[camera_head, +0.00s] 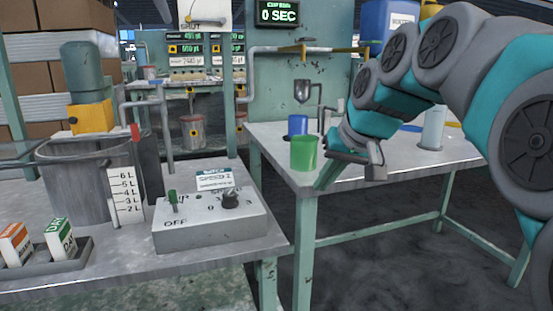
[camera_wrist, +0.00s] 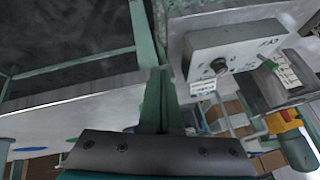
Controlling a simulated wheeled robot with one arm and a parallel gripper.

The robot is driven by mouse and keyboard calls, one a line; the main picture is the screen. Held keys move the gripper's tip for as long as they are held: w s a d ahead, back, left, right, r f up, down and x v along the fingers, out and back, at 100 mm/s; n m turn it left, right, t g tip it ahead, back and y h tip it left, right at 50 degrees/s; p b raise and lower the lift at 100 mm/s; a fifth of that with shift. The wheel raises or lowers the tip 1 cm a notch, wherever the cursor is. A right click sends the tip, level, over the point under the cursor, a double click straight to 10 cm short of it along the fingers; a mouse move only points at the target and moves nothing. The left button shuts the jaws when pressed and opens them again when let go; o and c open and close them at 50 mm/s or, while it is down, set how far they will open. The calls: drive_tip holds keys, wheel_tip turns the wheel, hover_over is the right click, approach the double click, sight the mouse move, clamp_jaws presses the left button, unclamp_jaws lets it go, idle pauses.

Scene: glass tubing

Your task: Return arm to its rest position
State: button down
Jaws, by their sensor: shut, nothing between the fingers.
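My arm reaches in from the right in the head view, grey and teal. My gripper (camera_head: 322,184) hangs over the near left corner of the right-hand table (camera_head: 265,133). Its green fingers are together and empty, pointing down and to the left. In the wrist view the shut fingers of my gripper (camera_wrist: 151,72) stand in the middle, in front of the table's edge and leg. A green cup (camera_head: 304,152) stands on that table just behind and left of the fingers. I cannot tell whether they touch it.
The left bench (camera_head: 120,255) holds a control box (camera_head: 210,221), a grey bucket (camera_head: 75,180) and a tray (camera_head: 45,270) of cartons. A gap separates bench and table.

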drive_tip(key=s+d+f+m+g+h, duration=0.1)
drive_tip(key=s+d+f+g+h, duration=0.2)
drive_tip(key=s+f, duration=1.2)
drive_tip(key=s+d+f+g, duration=0.35)
drive_tip(key=s+f, duration=0.95)
drive_tip(key=s, duration=0.5)
wheel_tip(320, 180, down, 10)
drive_tip(key=b, duration=1)
wheel_tip(320, 180, up, 14)
drive_tip(key=p, duration=1.3)
drive_tip(key=shift+w+a+f+g, duration=0.2)
drive_tip(key=shift+w+a+g, duration=0.15)
drive_tip(key=shift+g, duration=0.1)
drive_tip(key=c, duration=1.6)
unclamp_jaws()
